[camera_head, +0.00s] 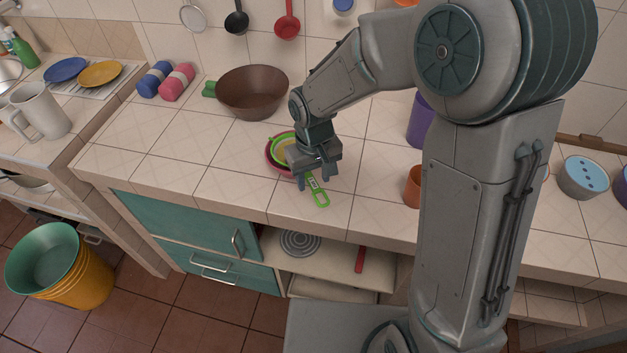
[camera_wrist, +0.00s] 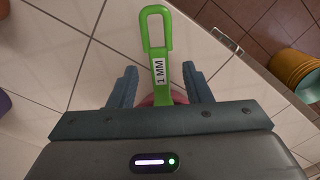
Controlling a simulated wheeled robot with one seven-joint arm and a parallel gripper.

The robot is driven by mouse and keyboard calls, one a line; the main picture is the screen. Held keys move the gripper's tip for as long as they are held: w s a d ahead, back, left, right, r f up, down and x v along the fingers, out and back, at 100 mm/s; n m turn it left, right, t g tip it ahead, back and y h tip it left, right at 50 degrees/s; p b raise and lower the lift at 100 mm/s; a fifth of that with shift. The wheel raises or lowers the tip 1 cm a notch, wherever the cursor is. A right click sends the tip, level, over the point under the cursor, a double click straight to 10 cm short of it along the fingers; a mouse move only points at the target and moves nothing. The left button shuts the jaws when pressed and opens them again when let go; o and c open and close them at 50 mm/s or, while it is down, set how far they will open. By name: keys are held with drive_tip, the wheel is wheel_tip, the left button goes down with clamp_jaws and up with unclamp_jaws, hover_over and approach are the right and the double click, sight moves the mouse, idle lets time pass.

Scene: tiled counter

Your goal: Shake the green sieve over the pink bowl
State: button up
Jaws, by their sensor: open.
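The green sieve (camera_head: 320,197) rests with its round part in the pink bowl (camera_head: 269,158) on the tiled counter. Its handle reaches out toward the counter's front edge. My gripper (camera_head: 314,183) is above the handle, open, with one finger on each side of it. The wrist view hides most of the bowl and the sieve's round part behind my gripper.
A brown pan (camera_head: 252,92) with a green handle stands behind and left of the bowl. An orange cup (camera_head: 413,187) and a purple cup (camera_head: 420,120) stand to the right, partly behind my arm. Blue and pink rolls (camera_head: 177,82) lie at the back left. The counter left of the bowl is clear.

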drive_tip(key=shift+f, duration=1.4)
drive_tip(key=shift+c, duration=0.4)
